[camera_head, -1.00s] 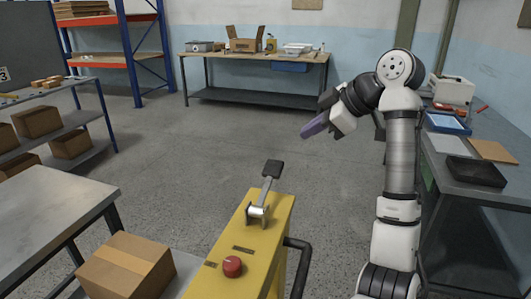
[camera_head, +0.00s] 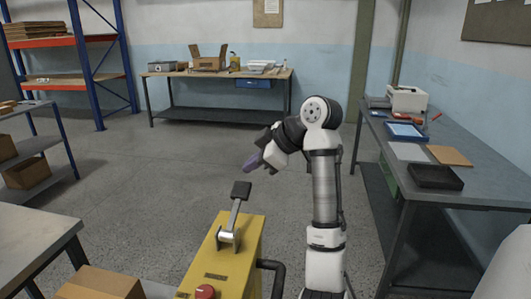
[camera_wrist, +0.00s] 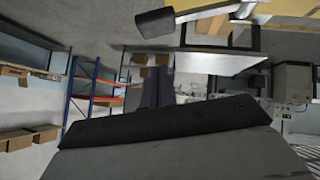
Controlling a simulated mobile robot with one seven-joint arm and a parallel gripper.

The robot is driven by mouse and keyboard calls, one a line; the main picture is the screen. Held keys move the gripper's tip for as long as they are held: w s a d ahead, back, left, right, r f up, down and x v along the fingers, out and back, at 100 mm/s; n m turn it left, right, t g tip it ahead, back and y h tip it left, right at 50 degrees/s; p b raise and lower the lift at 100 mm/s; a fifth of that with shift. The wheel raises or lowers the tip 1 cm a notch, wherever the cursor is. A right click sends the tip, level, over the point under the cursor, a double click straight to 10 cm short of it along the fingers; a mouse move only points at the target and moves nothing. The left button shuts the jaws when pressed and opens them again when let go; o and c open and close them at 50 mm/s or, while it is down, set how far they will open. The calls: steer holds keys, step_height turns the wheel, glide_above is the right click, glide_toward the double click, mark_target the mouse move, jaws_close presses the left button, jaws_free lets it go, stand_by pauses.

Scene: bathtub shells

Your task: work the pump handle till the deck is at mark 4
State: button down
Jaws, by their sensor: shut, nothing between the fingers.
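The pump handle is a metal lever with a black grip (camera_head: 241,190), standing up and leaning slightly right on a yellow housing (camera_head: 245,262) in the head view. Its grip also shows at the top of the wrist view (camera_wrist: 155,22). My gripper (camera_head: 254,161) is shut and empty, just above and right of the grip in the picture and apart from it. Its dark fingers (camera_wrist: 152,88) show in the wrist view. A grey surface beside the housing, under a cardboard box (camera_head: 98,284), may be the deck. I see no readable mark for its height.
A red button (camera_head: 205,291) and a black bent bar (camera_head: 276,270) are on the housing. A grey table (camera_head: 30,240) stands left, a workbench (camera_head: 480,186) right, and another bench (camera_head: 215,75) at the back. The floor between is clear.

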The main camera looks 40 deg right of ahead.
mark_target(237, 186)
steer(key=f, duration=0.2)
steer(key=w+f+p, duration=0.1)
steer(key=w+f, duration=0.1)
steer(key=f, duration=0.1)
steer(key=shift+w+f+p, duration=0.25)
steer(key=shift+f+p, duration=0.05)
steer(key=shift+f, duration=0.05)
